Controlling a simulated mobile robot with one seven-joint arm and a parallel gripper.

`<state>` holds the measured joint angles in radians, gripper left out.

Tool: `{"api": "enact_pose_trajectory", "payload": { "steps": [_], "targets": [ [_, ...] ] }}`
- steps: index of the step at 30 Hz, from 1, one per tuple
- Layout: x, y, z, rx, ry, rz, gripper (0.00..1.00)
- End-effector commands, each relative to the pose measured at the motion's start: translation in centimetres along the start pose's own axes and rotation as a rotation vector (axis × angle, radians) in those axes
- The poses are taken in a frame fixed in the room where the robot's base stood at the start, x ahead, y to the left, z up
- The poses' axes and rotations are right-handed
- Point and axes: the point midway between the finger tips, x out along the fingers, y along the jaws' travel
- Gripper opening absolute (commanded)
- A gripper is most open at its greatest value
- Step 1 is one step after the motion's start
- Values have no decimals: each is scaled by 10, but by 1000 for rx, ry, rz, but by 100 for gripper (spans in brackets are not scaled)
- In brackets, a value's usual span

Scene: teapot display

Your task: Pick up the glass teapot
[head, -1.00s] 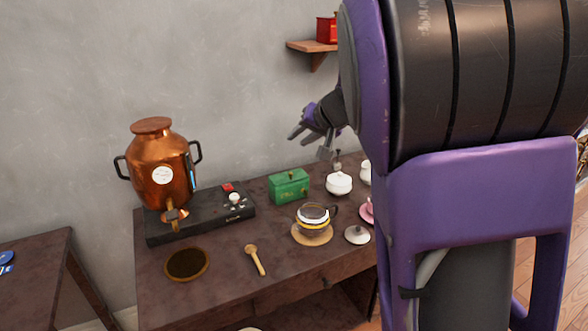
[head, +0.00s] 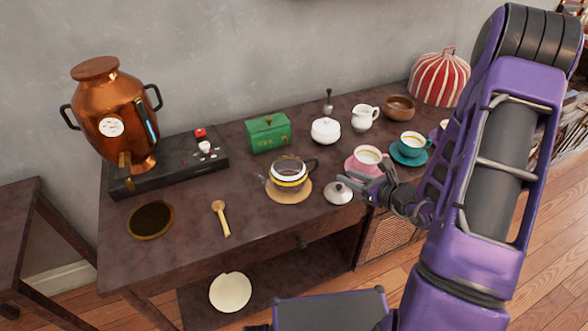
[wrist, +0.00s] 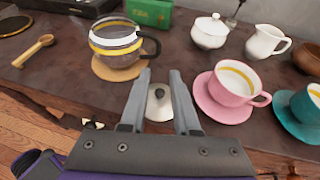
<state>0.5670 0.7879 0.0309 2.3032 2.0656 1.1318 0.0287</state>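The glass teapot (head: 289,173) stands upright on a round tan coaster (head: 272,192), with a yellow and white band and a dark handle on its right. It also shows at the upper left of the wrist view (wrist: 117,42), without a lid on it. A white lid (head: 338,193) with a dark knob lies on the table to the right of the teapot; in the wrist view it shows between my fingers (wrist: 159,103). My gripper (head: 362,187) is open and empty, to the right of the teapot and near the lid. It touches nothing that I can make out.
Pink (head: 366,158) and teal (head: 410,147) cups on saucers stand right of the teapot. A green tea box (head: 268,133) and white sugar bowl (head: 325,130) stand behind. A wooden spoon (head: 221,217) lies left. A copper urn (head: 113,117) stands at the far left.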

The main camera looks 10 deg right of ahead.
Motion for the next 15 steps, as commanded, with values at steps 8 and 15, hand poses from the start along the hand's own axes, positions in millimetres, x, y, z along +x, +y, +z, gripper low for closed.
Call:
{"api": "enact_pose_trajectory", "payload": {
  "steps": [8, 15],
  "targets": [
    [48, 1, -1, 14, -4, -1, 30],
    [98, 0, -1, 11, -4, -2, 30]
  ]
}}
